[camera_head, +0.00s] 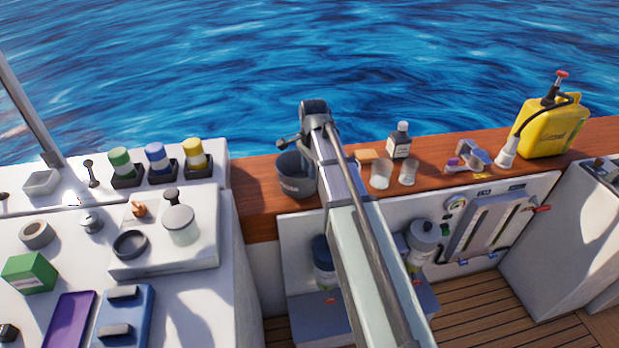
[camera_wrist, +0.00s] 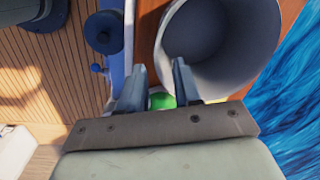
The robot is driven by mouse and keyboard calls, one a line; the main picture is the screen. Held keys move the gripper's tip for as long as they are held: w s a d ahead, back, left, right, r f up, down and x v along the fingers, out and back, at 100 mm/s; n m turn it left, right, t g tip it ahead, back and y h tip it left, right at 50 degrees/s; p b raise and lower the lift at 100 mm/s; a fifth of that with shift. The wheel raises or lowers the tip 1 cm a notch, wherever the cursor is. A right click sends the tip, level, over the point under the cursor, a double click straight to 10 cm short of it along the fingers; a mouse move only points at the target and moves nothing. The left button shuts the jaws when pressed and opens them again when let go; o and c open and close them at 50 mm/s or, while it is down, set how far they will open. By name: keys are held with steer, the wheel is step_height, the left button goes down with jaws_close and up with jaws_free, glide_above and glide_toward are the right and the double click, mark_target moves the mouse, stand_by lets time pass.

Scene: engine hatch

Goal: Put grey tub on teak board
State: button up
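The grey tub (camera_head: 297,178) stands upright, apparently on the reddish-brown wooden ledge (camera_head: 257,199) along the hull side; I take this ledge for the teak board. My arm covers the tub's right part. In the wrist view the tub's open mouth (camera_wrist: 205,35) is at upper right. My gripper (camera_wrist: 158,85) is open at the tub's near-left rim. The right finger overlaps the rim and the left finger is outside it, with a clear gap between them. Whether either finger touches the wall cannot be told. My fingers are not distinguishable in the head view.
Several capped bottles (camera_head: 157,160) stand on the white counter at left. A small green thing (camera_wrist: 161,101) shows between my fingers.

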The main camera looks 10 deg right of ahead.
steer(key=shift+s+r, duration=0.15)
steer(key=shift+r, duration=1.9)
